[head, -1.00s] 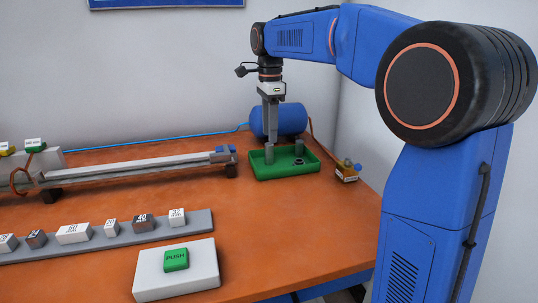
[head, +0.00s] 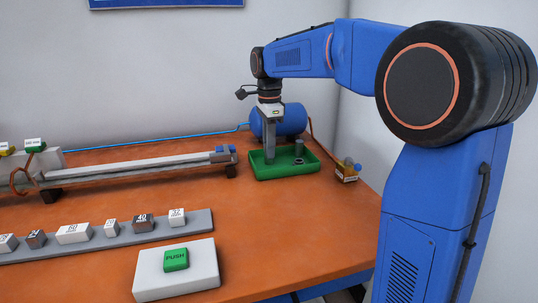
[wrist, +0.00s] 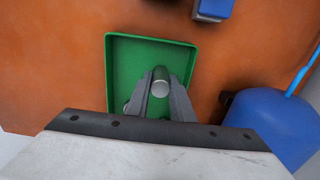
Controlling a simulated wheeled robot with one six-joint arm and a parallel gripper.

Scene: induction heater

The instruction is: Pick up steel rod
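My gripper (head: 270,158) points straight down into the left part of a green tray (head: 310,166). In the wrist view, a grey steel rod (wrist: 160,89) stands between the two fingers, its round top facing the camera. The fingers sit close on both sides of it; whether they touch it is not clear. In the head view this rod is hidden behind the fingers. A second upright grey rod (head: 299,148) stands in the tray to the right of my gripper.
A small dark ring-like part (head: 299,161) lies in the tray's right part. A blue tank (head: 290,121) stands behind the tray. A long metal rail (head: 140,170) lies to the left. A small brass fitting (head: 346,174) sits to the right. A push-button box (head: 177,271) is in front.

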